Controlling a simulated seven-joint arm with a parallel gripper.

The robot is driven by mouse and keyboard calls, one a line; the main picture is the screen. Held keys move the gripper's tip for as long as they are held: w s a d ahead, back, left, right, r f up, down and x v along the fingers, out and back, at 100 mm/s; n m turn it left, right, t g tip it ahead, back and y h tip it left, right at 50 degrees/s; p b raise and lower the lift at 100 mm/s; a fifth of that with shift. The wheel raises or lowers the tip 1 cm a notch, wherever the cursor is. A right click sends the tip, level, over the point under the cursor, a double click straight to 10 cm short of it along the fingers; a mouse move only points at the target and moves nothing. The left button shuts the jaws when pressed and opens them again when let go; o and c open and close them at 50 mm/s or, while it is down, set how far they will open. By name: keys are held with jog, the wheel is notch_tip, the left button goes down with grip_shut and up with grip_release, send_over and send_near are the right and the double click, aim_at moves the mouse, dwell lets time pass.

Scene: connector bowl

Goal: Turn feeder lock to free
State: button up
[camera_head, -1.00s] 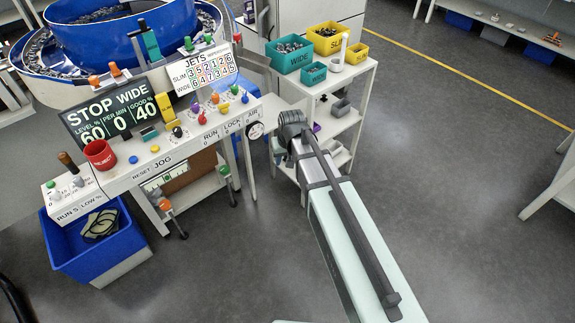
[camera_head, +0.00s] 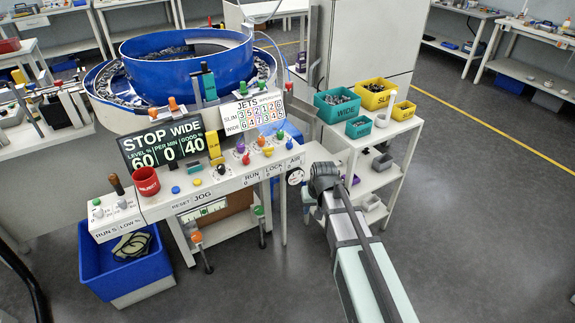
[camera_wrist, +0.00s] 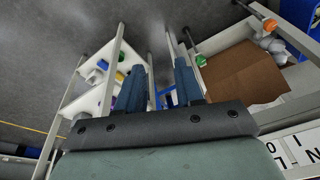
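The feeder's control bench (camera_head: 235,185) stands left of centre in the head view, with RUN, LOCK and AIR labels on its front right edge. The LOCK label (camera_head: 273,169) sits between the other two. Several coloured knobs stand above it, and I cannot tell which one is the lock or how it is turned. The dark end of my arm is just right of the AIR dial (camera_head: 295,177), and my fingers do not show there. In the wrist view my gripper (camera_wrist: 160,68) has two blue-grey fingers apart with nothing between them. Part of a lettered panel (camera_wrist: 298,150) shows at lower right.
A blue feeder bowl (camera_head: 185,58) stands behind the bench. A white shelf cart (camera_head: 372,150) with WIDE (camera_head: 338,112) and SLIM (camera_head: 373,97) bins is close right of my arm. A red cup (camera_head: 147,182) and a blue crate (camera_head: 120,265) are at left. Floor at right is clear.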

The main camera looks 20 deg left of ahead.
notch_tip(320, 180, up, 20)
jog(key=n+t+y, duration=0.1)
jog(key=t, duration=0.1)
send_over(268, 152)
jog(key=d, duration=0.2)
jog(key=shift+s+d, duration=0.1)
jog(key=shift+s, duration=0.3)
jog(key=w+a+r+m+g+h, duration=0.15)
jog(key=w+a+r+m, duration=0.25)
jog(key=r+m, duration=0.5)
jog(key=s+f+m+g, duration=0.1)
jog(key=f+m, duration=0.1)
jog(key=f, duration=0.2)
jog(key=d+f+m, duration=0.1)
jog(key=f+m, duration=0.2)
jog(key=f, duration=0.1)
jog(key=s+f+m+g+h, duration=0.1)
jog(key=f+m, duration=0.2)
jog(key=f, duration=0.2)
jog(key=shift+s+d+f+g, duration=0.1)
jog(key=shift+s+d+g, duration=0.25)
jog(key=shift+c, duration=0.3)
